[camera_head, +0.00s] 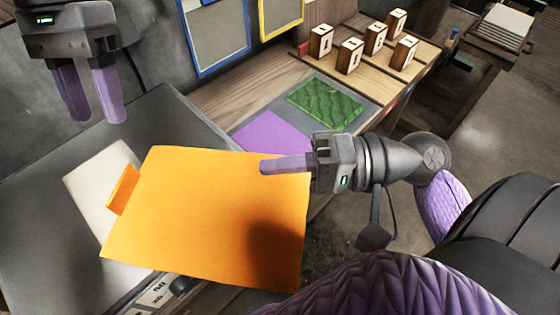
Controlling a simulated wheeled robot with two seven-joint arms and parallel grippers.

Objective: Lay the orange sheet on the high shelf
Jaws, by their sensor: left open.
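The orange sheet (190,215) is held roughly flat in the middle of the head view, with a small raised flap at its left edge. My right gripper (285,165) reaches in from the right with one finger lying over the sheet's upper right edge; the other finger is hidden, and the gripper appears shut on the sheet. My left gripper (92,95) is at the upper left, open and empty, its fingers pointing down, apart from the sheet. I cannot tell which surface is the high shelf.
A dark grey panel (35,225) with a pale sheet (95,190) lies beneath the orange sheet. Behind are a purple sheet (270,138), a green sheet (325,102) and a wooden rack with several upright blocks (350,55). Blue (215,70) and yellow (280,30) frames stand at the back.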

